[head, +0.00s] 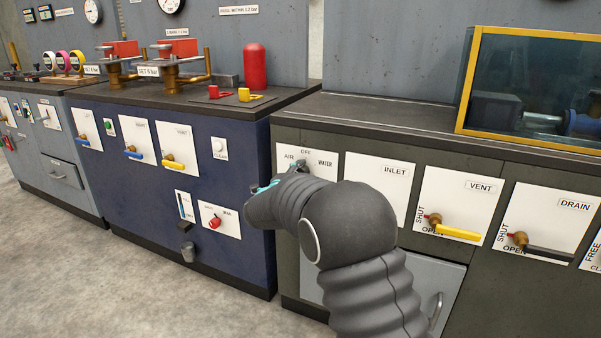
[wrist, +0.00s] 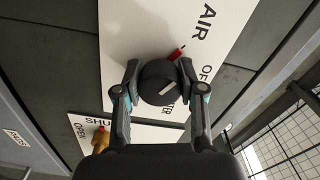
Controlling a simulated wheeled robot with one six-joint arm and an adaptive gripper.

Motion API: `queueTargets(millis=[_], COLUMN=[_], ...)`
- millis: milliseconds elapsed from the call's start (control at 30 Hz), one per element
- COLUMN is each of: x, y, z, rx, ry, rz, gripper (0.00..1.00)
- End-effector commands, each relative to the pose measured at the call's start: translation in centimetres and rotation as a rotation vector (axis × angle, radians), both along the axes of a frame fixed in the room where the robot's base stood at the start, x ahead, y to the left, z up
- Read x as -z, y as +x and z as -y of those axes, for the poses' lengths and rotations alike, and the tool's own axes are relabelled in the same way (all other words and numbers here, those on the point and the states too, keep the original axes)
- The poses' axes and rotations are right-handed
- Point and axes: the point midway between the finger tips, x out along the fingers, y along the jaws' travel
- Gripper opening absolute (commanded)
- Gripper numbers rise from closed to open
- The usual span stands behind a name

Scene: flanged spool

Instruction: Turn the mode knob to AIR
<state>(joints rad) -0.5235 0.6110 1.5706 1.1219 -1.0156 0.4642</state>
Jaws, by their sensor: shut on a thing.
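The mode knob (wrist: 160,80) is a dark round knob with a white line on its face, on a white panel. In the wrist view, AIR is above right of it, OFF to its right, and the WATER label is partly hidden by my finger. A red tab (wrist: 177,53) shows at the knob's edge, between AIR and OFF. The white line slants toward upper right. My gripper (wrist: 158,82) is shut on the knob, one finger on each side. In the head view the knob panel (head: 328,178) shows above my wrist, which hides most of the gripper.
Right of the knob panel are the INLET (head: 371,188), VENT (head: 458,200) and DRAIN (head: 553,222) panels; yellow and black handles stick out from the last two. A brass valve (wrist: 101,138) is close below my fingers in the wrist view. The counter (head: 385,120) is above.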

Motion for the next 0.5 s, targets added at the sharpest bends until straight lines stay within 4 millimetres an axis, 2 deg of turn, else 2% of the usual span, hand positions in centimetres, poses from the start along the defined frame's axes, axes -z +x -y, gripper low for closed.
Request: queueTargets(millis=[300, 333, 400, 500], x=[-0.04, -0.05, -0.04, -0.03], y=[0.02, 0.02, 0.02, 0.02], z=[-0.06, -0.05, -0.04, 0.0], rx=[-0.002, -0.002, -0.001, -0.001], ry=[-0.002, -0.002, -0.001, -0.001], rz=[0.001, 0.001, 0.0, 0.0], gripper=[0.05, 0.47, 0.64, 0.65])
